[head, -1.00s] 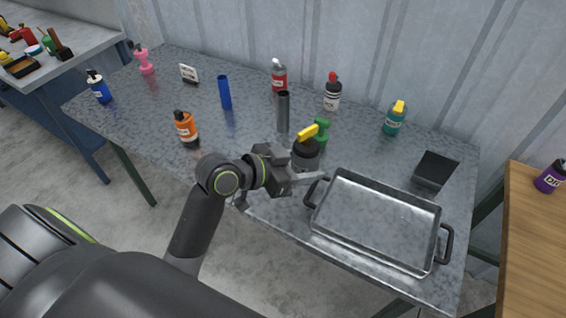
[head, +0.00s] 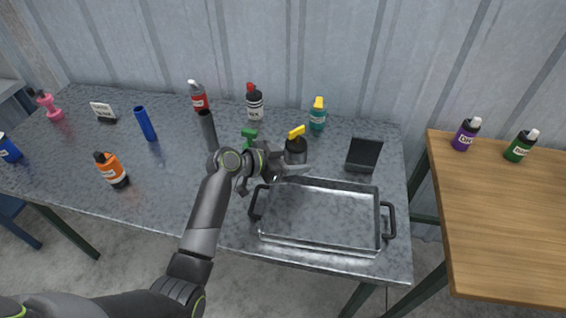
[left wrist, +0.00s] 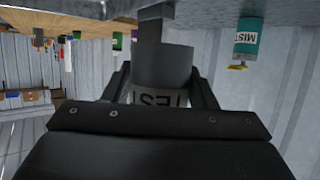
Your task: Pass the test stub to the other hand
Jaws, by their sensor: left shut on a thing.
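The test stub (head: 296,152) is a dark cylinder with a yellow piece on top, upright in the head view. My left gripper (head: 294,168) is shut on it, near the back edge of the metal tray. In the left wrist view, whose picture is upside down, the grey stub (left wrist: 163,68) sits between the two fingers. Its white label, partly hidden by the gripper body, shows "TES". The head view does not clearly show how high the stub is above the table. My right gripper is in neither view.
The tray (head: 320,246) with black handles is empty. A black stand (head: 364,153) is right of the stub. A green object (head: 249,138), a dark tube (head: 207,128) and a teal bottle (head: 318,114) stand nearby. A wooden table (head: 510,230) is at right.

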